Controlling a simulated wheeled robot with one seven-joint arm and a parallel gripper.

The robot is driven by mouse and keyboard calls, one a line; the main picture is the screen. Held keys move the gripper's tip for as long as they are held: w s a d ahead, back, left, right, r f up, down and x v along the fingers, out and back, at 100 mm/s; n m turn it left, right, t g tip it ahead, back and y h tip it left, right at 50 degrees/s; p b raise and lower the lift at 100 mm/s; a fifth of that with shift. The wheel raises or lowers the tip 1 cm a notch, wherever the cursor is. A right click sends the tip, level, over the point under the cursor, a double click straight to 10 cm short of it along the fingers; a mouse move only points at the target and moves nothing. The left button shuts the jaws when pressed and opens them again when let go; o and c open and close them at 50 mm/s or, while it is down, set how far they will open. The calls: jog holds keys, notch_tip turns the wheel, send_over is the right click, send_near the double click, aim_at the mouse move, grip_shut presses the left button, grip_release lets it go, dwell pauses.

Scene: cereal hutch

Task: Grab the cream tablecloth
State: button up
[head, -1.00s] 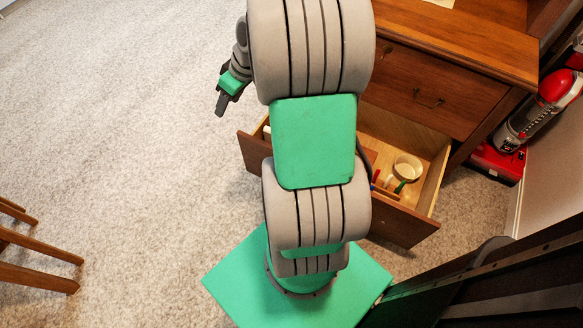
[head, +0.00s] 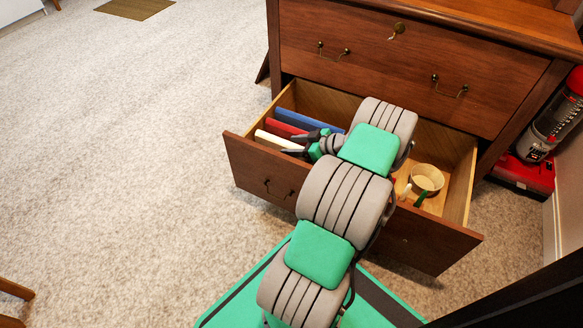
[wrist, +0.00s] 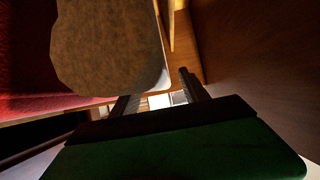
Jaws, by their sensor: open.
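The cream tablecloth (head: 279,140) appears as a flat cream folded piece inside the open drawer, closest to the drawer's front in a row of folded pieces. A red folded piece (head: 283,128) and a blue one (head: 310,120) lie behind it. My gripper (head: 299,143) is open over the drawer, with its fingers at the right end of the cream and red pieces. I cannot tell whether it touches them. In the wrist view the fingers (wrist: 160,93) are apart, with a small pale patch beyond them. A red surface (wrist: 45,80) fills the left there.
The wooden drawer (head: 440,237) is pulled out from the cabinet (head: 370,72). A cream bowl (head: 427,178) and a green-handled item (head: 421,199) lie at its right. A red vacuum cleaner (head: 535,172) stands at the far right.

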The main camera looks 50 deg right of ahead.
jog(key=shift+w+a+f, duration=0.1)
jog(key=shift+w+f, duration=0.1)
jog(key=shift+w, duration=0.2)
jog(key=shift+c, duration=0.4)
grip_shut()
jog(key=shift+r, duration=0.1)
dwell(0.6)
